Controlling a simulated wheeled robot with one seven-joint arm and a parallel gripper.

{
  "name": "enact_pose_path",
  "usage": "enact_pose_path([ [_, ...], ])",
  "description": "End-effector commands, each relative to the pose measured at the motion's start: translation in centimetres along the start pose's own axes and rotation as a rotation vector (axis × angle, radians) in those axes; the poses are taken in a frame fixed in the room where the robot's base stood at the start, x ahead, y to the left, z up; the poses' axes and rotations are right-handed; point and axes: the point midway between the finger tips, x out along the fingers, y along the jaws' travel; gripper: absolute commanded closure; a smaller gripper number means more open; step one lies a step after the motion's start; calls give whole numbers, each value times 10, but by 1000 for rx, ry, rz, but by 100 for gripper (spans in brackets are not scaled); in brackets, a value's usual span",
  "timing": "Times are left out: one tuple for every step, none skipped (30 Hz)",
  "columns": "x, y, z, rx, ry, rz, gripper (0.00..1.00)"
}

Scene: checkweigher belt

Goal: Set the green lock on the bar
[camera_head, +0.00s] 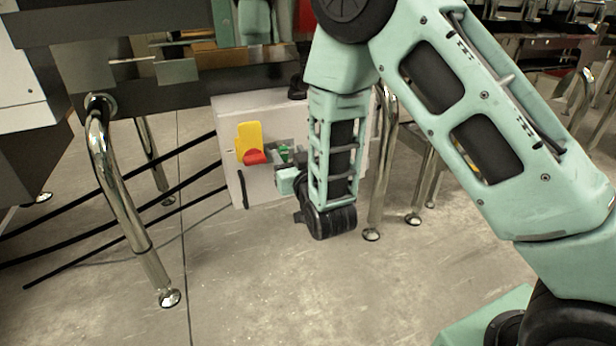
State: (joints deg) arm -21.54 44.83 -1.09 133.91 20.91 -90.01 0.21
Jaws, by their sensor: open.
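A small green lock (284,152) shows at the front of a grey box, right beside my gripper's jaws. My gripper (282,158) is open and reaches toward the box face from the right. Its fingers are small in the picture and partly hidden by my wrist, so I cannot tell whether they touch the lock. A yellow plate (247,136) with a red part (255,157) at its foot sits on the box face left of the jaws. I cannot make out the bar clearly.
The grey box (228,110) hangs below the conveyor frame, with black cables (120,190) running left from it. Chrome legs (112,185) stand to the left, and another (380,190) stands close right of my wrist. The floor (290,290) in front is clear.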

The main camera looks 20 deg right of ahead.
Motion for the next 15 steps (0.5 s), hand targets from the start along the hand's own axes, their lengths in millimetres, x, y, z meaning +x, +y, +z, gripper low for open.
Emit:
enact_pose_path([
  [-13,-1,-2,-2,-7,-4,54],
  [-20,-1,-3,-3,-7,-5,54],
  [-30,-1,-2,-2,-6,-4,54],
  [-37,-1,-2,-2,-6,-4,54],
  [-44,-1,-2,-2,-7,-4,54],
  [-54,-1,-2,-3,-6,-4,54],
  [-61,-1,-2,-3,-7,-4,54],
  [-68,-2,-2,-2,-6,-5,54],
  [-78,-1,-2,-3,-7,-5,54],
  [-82,-1,-4,-4,-6,-4,54],
  [-86,-1,-5,-3,-8,-3,54],
  [-92,0,-5,-3,-8,-2,54],
  [-96,-1,-6,-3,-7,-2,54],
  [-101,-1,-6,-3,-7,-3,54],
  [-107,-1,-6,-3,-6,-4,54],
])
